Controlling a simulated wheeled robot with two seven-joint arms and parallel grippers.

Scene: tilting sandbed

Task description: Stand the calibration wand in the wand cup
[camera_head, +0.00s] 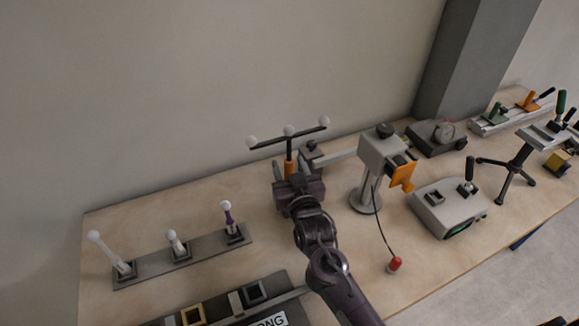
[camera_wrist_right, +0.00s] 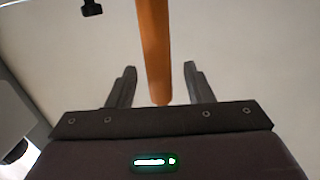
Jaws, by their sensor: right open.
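The calibration wand has a dark crossbar with three white balls (camera_head: 289,131) and an orange handle (camera_head: 289,168). It stands about upright near the back of the table in the head view. My right gripper (camera_head: 290,182) is at the lower handle. In the right wrist view the orange handle (camera_wrist_right: 154,45) lies between the two open fingers (camera_wrist_right: 160,70), with gaps on both sides. The gripper hides the handle's foot in the head view, so I cannot tell what it stands in. I cannot pick out the wand cup for certain. My left gripper is not in view.
A grey strip (camera_head: 206,248) with several white-tipped posts lies to the left. A grey stand with an orange flap (camera_head: 402,177) is close on the right, its cable ending at a red piece (camera_head: 394,265). A grey box (camera_head: 449,208) and small tripod (camera_head: 512,172) stand farther right.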

